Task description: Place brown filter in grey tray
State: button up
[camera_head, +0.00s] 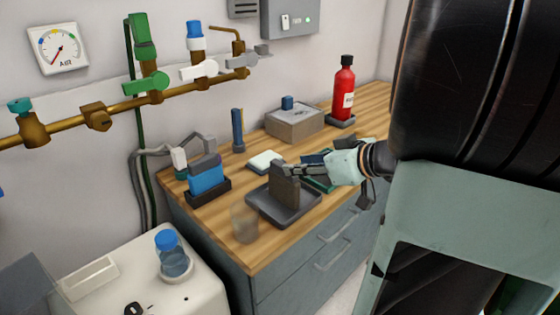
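The brown filter (284,188) is a dark brown upright block. It stands within the outline of the grey tray (268,210), a shallow dark square tray on the wooden counter. Whether its bottom edge rests on the tray floor is hard to tell. My gripper (290,170) reaches in from the right, its dark fingers at the filter's upper part. The fingers appear shut on it, though the far finger is largely hidden.
A blue block in a black holder (208,190) stands left of the tray. A clear glass (244,223) is at the counter's front edge. Green items lie partly under my gripper.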

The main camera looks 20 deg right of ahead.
jog(key=v, duration=0.5)
jog(key=shift+s, duration=0.1)
